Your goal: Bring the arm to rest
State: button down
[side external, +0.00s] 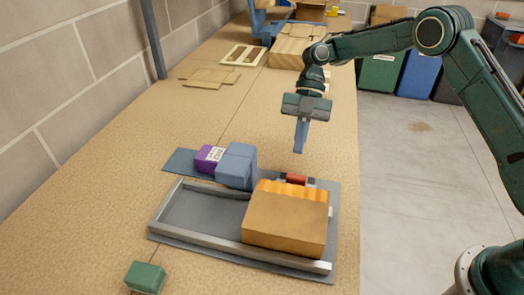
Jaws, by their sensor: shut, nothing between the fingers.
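My gripper (300,137) hangs from the green arm, pointing down, at the upper middle of the side external view. Its fingers are together with nothing between them. It is in the air above and behind a grey tray with metal rails (193,234). A tan block (285,224) with an orange scalloped back edge sits at the right of the tray. A blue block (236,166) and a purple box with a white label (208,158) stand side by side at the tray's back left. The gripper touches none of them.
A green block (145,277) lies on the tan table (90,215) at the front. Flat boards (208,77), a framed panel (243,55) and a wooden box (297,45) lie farther back. A block wall borders the left. Green (379,72) and blue (418,73) bins stand beyond the table.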

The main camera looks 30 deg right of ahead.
jog(key=shift+w+d, duration=0.1)
jog(key=shift+d, duration=0.05)
jog(key=s+d+r+m+t+h, duration=0.1)
jog(key=s+r+m+t, duration=0.2)
jog(key=s+r+m, duration=0.35)
jog(key=s+d+r+m+t, duration=0.2)
jog(key=s+r+m+t, duration=0.1)
jog(key=r+m, duration=0.55)
jog(key=s+d+m+t+h, duration=0.2)
jog(key=s+d+m, duration=0.3)
jog(key=s, duration=0.4)
jog(key=s+d+m+t+h, duration=0.2)
jog(key=s+d+m, duration=0.3)
jog(key=s, duration=0.5)
jog(key=shift+d+r+m+t+h, duration=0.2)
jog(key=shift+r+m+t+h, duration=0.25)
jog(key=shift+m, duration=0.65)
